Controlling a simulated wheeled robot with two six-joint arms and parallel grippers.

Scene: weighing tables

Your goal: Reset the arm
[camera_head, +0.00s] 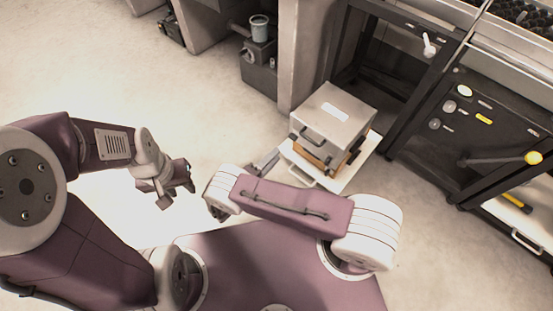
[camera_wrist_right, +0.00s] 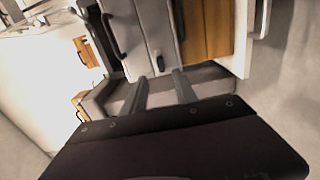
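My left gripper (camera_head: 177,192) hangs over the pale floor at the left of the head view. It looks empty, but its fingers are too small and dark there to tell their spacing.
A grey-topped box (camera_head: 333,112) with a wooden layer sits on a white stand (camera_head: 357,158) beyond my right arm. Dark frames with knobs (camera_head: 465,91) stand at the right. Floor at left is clear.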

